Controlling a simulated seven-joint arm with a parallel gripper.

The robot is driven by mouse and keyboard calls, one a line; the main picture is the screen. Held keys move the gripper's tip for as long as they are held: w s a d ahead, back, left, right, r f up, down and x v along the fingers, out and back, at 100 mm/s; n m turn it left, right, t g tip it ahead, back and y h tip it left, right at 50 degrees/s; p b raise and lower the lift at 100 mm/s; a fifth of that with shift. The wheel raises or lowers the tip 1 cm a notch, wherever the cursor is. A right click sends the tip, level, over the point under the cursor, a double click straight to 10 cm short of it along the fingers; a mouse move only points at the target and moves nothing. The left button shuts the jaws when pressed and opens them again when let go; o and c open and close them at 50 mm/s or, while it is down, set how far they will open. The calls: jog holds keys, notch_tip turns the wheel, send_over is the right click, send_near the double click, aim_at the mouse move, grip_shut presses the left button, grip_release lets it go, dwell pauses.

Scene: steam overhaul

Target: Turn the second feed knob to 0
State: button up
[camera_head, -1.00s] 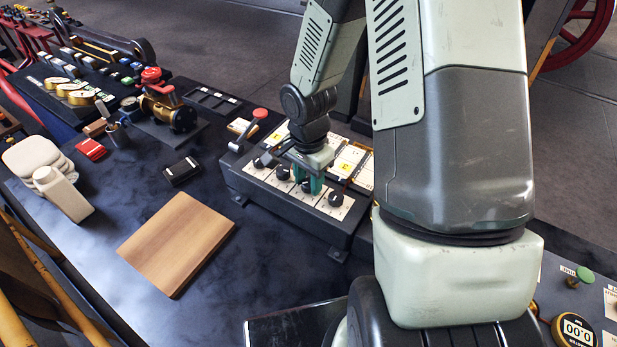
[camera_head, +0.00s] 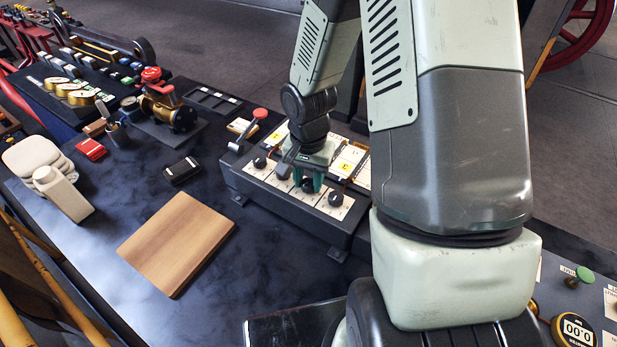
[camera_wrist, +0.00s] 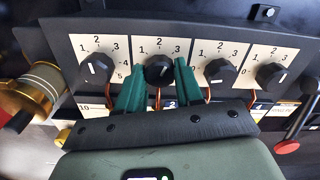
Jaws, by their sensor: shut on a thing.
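Several black feed knobs stand in a row on pale numbered plates on the control box. My gripper (camera_wrist: 160,66) is shut on the second knob from the left in the wrist view (camera_wrist: 158,74), with one green finger on each side of it. In the head view my gripper (camera_head: 308,182) is over the front row, and this knob (camera_head: 308,187) is partly hidden between the fingers. Its dial shows 1, 2 and 3; the left finger hides the lower left, and its pointer is hard to read. The neighbouring knobs (camera_wrist: 97,67) and (camera_wrist: 220,71) are apart from the fingers.
A red-tipped lever (camera_head: 260,114) rises at the left of the box; its red end (camera_wrist: 286,146) is at right in the wrist view. A brass part (camera_wrist: 30,95) is close on the left there. A wooden board (camera_head: 178,243) lies on the bench.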

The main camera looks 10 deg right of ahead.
aim_at(308, 182)
jog(key=n, duration=1.1)
jog(key=shift+n, duration=0.4)
jog(key=n, duration=0.5)
jog(key=shift+n, duration=0.3)
jog(key=n, duration=0.5)
jog(key=shift+n, duration=0.4)
jog(key=o, duration=1)
jog(key=shift+o, duration=0.2)
notch_tip(308, 182, up, 11)
